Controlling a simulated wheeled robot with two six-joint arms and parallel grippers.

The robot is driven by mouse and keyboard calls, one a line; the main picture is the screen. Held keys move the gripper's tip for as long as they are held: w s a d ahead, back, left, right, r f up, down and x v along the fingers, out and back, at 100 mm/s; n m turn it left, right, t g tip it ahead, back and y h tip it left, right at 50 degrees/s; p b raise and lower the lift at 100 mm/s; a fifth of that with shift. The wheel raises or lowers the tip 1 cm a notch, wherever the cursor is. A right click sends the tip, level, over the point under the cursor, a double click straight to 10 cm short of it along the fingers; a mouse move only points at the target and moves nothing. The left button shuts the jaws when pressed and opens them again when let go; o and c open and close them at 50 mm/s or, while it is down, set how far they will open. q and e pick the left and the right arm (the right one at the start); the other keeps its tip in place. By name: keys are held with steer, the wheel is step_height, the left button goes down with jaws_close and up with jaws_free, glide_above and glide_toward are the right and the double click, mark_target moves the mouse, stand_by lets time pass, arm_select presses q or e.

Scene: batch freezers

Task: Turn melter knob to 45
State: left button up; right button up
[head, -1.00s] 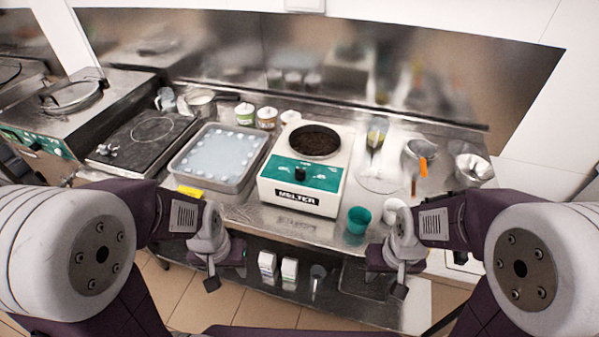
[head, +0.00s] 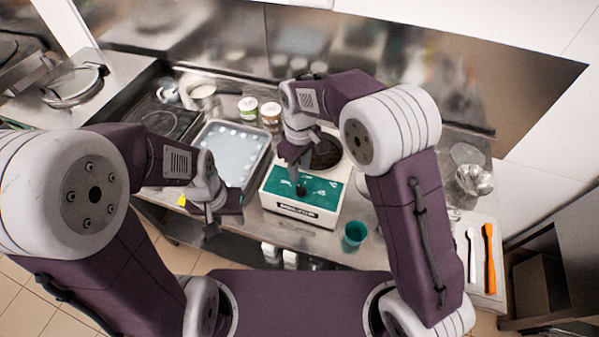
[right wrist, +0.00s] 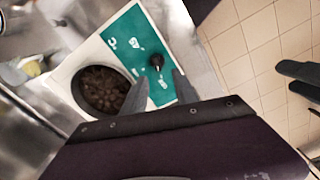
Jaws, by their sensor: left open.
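The melter (head: 301,209) is a white box with a green control panel (head: 322,190) and a round dark well (head: 326,153) behind it. Its black knob (head: 301,190) sits on the panel; it also shows in the right wrist view (right wrist: 156,61). My right gripper (head: 297,170) is over the panel, close to the knob. In the right wrist view its two fingers (right wrist: 161,82) are apart, with the knob just beyond the gap between their tips. I cannot tell the knob's setting. My left gripper (head: 212,222) is open and empty, in front of the counter left of the melter.
A metal tray (head: 264,160) of pale liquid stands left of the melter, with small tubs (head: 270,110) behind. A teal cup (head: 355,233) stands at its front right. White and orange utensils (head: 489,262) lie on the counter at the right.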

mark_target(300, 187)
steer(key=f, duration=0.3)
steer(key=f+p, duration=0.1)
steer(key=f, duration=0.1)
steer(key=w+f+p, duration=0.1)
steer(key=f, duration=0.2)
steer(key=shift+d+f, duration=0.15)
steer(key=shift+f, duration=0.15)
steer(key=shift+s+f, duration=0.4)
steer(key=shift+s, duration=0.05)
arm_select(q)
steer(key=shift+w+d+r, duration=0.1)
steer(key=shift+w+r, duration=0.1)
steer(key=shift+r, duration=0.9)
arm_select(e)
steer(key=shift+w, duration=0.1)
steer(key=shift+w+f, duration=0.1)
steer(key=shift+w, duration=0.05)
steer(key=c, duration=0.3)
jaws_close()
arm_select(q)
steer(key=shift+w, duration=0.1)
